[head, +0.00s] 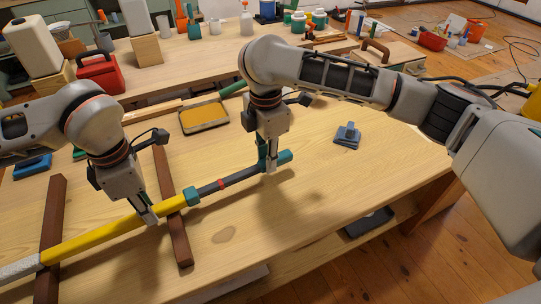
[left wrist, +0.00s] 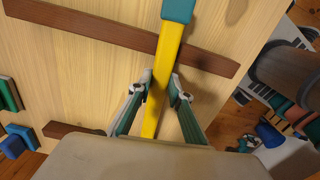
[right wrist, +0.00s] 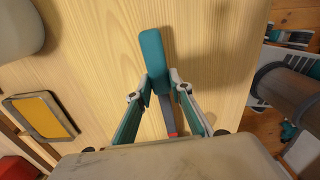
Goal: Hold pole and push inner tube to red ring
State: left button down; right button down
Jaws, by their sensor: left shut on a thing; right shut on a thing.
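The pole lies diagonally across the bench in the head view. Its yellow outer tube (head: 95,241) runs from a white roller-like end (head: 18,268) to a teal collar (head: 192,196). A dark grey inner tube (head: 245,177) comes out of the collar and carries a red ring (head: 221,184) a short way beyond it. A teal end grip (head: 285,157) caps the inner tube. My left gripper (head: 150,215) is shut on the yellow tube just left of the collar. My right gripper (head: 271,166) is shut on the teal grip; the right wrist view shows the fingers around it (right wrist: 158,88).
Two dark wooden strips (head: 50,235) (head: 178,235) lie under the pole. A red case (head: 99,74) stands at the back left. The front right bench top is clear.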

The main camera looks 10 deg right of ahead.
aim_at(248, 170)
jog(key=shift+s+a, duration=0.1)
jog(key=shift+a, duration=0.3)
jog(key=shift+s+a, duration=0.25)
jog(key=shift+a, duration=0.4)
jog(key=shift+s+a, duration=0.2)
jog(key=shift+a, duration=0.5)
jog(key=shift+s+a, duration=0.25)
jog(key=shift+a, duration=0.4)
jog(key=c, duration=1.2)
grip_release()
jog(key=shift+c, duration=0.2)
jog(key=shift+r, duration=0.1)
jog(key=shift+r, duration=3.45)
pick_arm(q)
jog(key=c, duration=1.8)
grip_release()
